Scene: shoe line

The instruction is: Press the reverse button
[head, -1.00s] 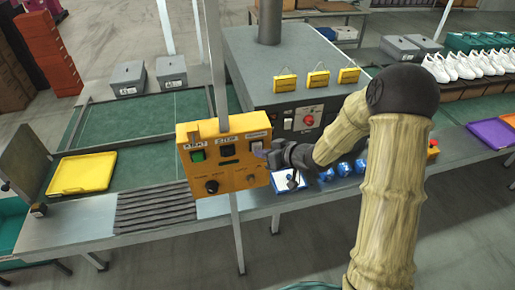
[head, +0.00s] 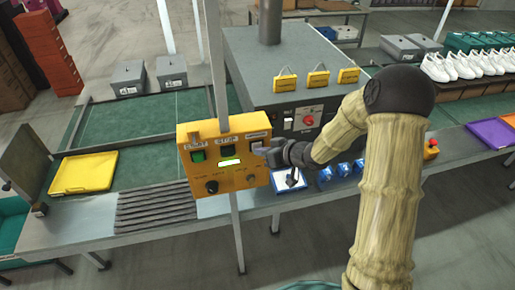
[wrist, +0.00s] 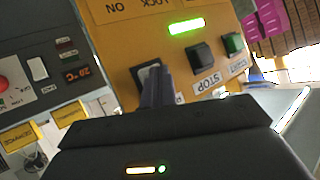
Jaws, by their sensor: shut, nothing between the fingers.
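The yellow control box (head: 222,183) hangs on a grey post. It carries a green START button (head: 198,155), a dark STOP button (head: 228,150) and a third button at the right, mostly covered by my gripper. That third button (wrist: 149,72) shows as a dark frame in the wrist view; its label is too small or hidden to read. My gripper (wrist: 156,92) is shut and empty, its fingertips at that third button. I cannot tell how deep the button is pressed. A bright green display strip (wrist: 187,26) is lit on the box, also in the head view (head: 230,162).
A grey machine (head: 290,70) with a red knob (head: 308,120) stands behind the box. A yellow tray (head: 84,173) lies on the line at left. Blue items (head: 325,175) lie below my forearm. A red emergency button (head: 432,146) sits at right.

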